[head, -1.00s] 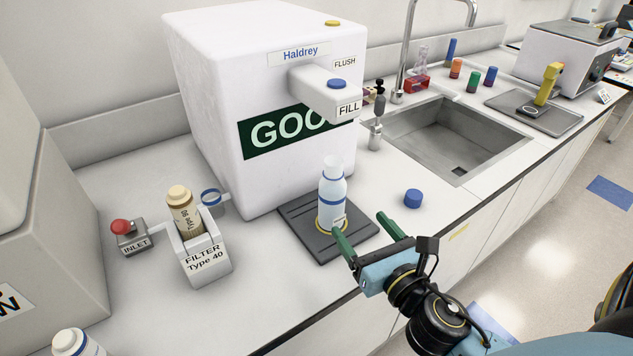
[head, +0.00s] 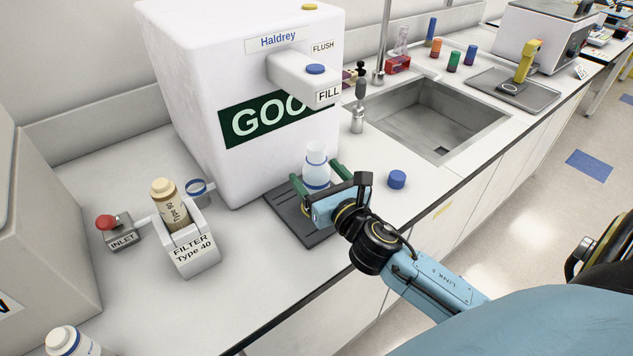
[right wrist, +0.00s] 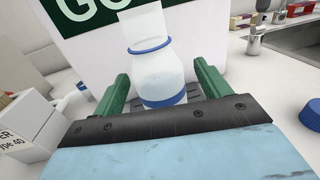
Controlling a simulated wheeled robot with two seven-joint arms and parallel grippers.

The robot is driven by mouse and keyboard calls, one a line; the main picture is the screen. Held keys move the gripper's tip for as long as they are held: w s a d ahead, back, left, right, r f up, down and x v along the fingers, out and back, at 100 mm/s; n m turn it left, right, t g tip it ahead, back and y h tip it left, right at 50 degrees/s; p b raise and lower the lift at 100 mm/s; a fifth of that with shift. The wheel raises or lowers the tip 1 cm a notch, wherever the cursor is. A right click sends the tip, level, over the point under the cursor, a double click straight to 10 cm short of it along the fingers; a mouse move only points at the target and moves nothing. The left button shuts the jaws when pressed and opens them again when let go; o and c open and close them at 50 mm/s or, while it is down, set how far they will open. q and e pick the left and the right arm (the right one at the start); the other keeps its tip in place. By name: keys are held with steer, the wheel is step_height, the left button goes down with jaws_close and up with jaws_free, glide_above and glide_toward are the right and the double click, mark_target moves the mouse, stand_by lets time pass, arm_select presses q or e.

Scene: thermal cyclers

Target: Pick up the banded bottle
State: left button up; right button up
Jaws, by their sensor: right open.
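The banded bottle (head: 317,168) is translucent white with blue bands and stands upright on the dark tray (head: 288,222) under the spout of the Haldrey machine. My right gripper (head: 316,179) is open, with one green finger on each side of the bottle. In the right wrist view the bottle (right wrist: 156,72) stands between the open fingers (right wrist: 161,88), with a gap visible on both sides. The bottle's lower part is hidden by the gripper. My left gripper is not in view.
A blue cap (head: 397,180) lies to the right. A filter holder (head: 192,246) stands left, and another white bottle (head: 70,342) is at the bottom left. The sink (head: 425,120) is at the right.

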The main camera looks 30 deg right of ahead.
steer(key=shift+w, duration=1.35)
steer(key=c, duration=1.2)
steer(key=shift+r, duration=0.1)
